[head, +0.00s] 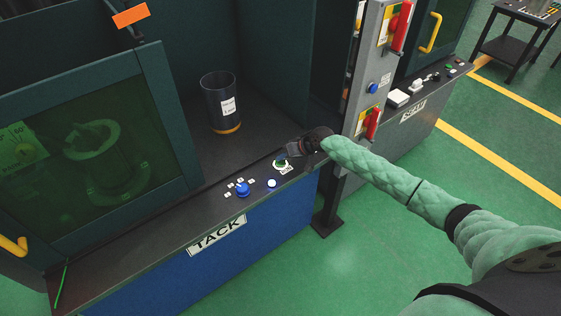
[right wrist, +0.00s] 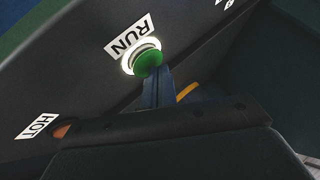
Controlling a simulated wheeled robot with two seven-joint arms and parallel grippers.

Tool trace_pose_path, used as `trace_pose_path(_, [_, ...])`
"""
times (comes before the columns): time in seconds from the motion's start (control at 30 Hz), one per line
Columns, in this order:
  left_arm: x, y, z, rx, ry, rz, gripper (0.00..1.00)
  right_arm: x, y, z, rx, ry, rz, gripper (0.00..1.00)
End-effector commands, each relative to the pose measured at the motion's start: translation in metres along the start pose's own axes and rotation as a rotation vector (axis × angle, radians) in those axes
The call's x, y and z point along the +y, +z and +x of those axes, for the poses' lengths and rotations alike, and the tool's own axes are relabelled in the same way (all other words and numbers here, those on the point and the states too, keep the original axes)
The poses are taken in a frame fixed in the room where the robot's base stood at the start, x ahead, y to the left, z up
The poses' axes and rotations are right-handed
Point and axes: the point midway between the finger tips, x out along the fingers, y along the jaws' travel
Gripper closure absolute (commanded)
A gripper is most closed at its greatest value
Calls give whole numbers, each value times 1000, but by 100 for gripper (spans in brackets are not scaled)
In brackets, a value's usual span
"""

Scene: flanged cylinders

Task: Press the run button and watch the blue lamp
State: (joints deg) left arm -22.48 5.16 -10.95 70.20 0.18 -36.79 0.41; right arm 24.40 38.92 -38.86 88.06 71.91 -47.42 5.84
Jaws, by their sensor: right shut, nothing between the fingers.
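The run button (right wrist: 148,62) is a green cap in a bright white ring beside a RUN label in the right wrist view. In the head view the green button (head: 280,163) is on the TACK ledge, partly covered by my right gripper (head: 291,151). My right gripper is shut and empty; its fingertips (right wrist: 157,76) are at the button's edge, and I cannot tell if they touch it. My left gripper is out of view.
A dark cylinder (head: 222,103) with a white label and orange base band stands in the open bay behind the ledge. A grey post (head: 371,60) with red handles and a blue button stands right of the bay. A HOT label (right wrist: 38,119) is left of the run button.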

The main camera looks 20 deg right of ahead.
Motion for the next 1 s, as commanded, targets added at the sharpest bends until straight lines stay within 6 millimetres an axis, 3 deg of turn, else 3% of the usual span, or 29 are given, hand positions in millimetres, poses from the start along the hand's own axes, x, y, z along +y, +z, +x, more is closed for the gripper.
trace_pose_path(0.57, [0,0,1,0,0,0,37,1,2,2,-1,0,0,100])
trace_pose_path(1.0, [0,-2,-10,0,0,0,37,-7,-8,-11,0,0,0,100])
